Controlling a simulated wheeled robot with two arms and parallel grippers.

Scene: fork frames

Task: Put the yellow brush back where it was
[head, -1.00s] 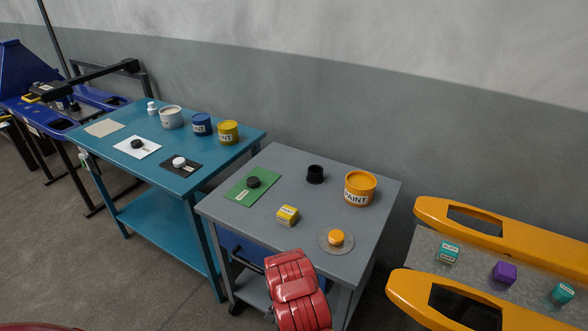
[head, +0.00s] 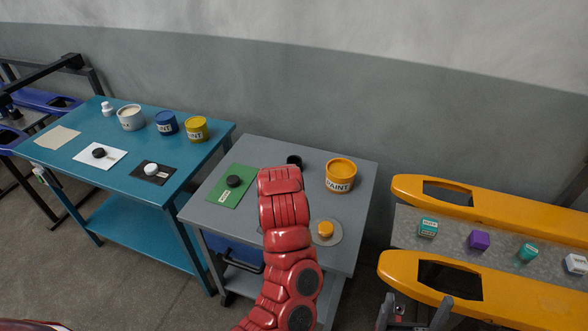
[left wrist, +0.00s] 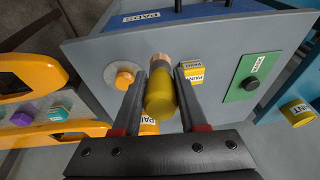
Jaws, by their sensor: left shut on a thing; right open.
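The yellow brush (left wrist: 161,102), a yellow cylinder with a copper-coloured end, is between the fingers of my left gripper (left wrist: 160,78), which is shut on it. My right gripper (head: 418,312) is open and empty at the lower edge, by the orange frame.
On the grey table are an orange paint can (head: 340,176), an orange knob on a round disc (head: 325,231), a green mat (head: 231,186) with a black knob, and a yellow box (left wrist: 192,73). A blue table (head: 125,180) stands left; an orange frame (head: 480,195) with small blocks stands right.

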